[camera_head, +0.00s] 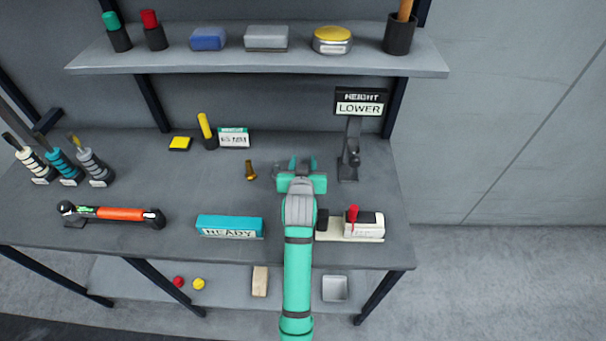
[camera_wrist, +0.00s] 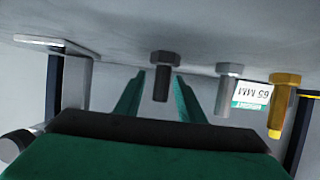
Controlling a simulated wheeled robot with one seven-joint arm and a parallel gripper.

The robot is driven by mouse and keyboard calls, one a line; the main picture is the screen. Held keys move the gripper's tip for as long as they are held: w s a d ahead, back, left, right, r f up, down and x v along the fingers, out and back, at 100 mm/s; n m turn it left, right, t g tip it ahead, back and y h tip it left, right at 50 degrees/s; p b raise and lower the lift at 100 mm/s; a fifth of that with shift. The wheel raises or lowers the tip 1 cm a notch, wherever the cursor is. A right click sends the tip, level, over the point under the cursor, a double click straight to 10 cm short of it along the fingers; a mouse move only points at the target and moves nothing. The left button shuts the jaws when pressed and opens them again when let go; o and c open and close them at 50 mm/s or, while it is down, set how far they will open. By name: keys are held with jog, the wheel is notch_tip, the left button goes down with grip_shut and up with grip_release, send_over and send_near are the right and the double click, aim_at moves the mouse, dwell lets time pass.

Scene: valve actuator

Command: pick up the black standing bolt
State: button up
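The black bolt (camera_wrist: 161,75) shows in the wrist view, which is upside down. It stands on its hex head with the shank up. In that view it lines up with the gap between the two green fingers of my gripper (camera_wrist: 159,82), which are apart with nothing gripped. I cannot tell whether the bolt is between the fingertips or just beyond them. In the head view my gripper (camera_head: 302,164) is over the right part of the bench and hides the black bolt.
A silver bolt (camera_wrist: 229,88) and a brass bolt (camera_wrist: 283,100) stand in a row beside it; the brass one (camera_head: 250,170) is left of my gripper in the head view. A height sign stand (camera_head: 349,150) is close on the right. A teal READY block (camera_head: 229,224) lies in front.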

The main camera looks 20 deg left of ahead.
jog(key=shift+w, duration=0.2)
jog(key=shift+f, duration=0.1)
jog(key=c, duration=0.9)
grip_shut()
jog(key=shift+w, duration=0.1)
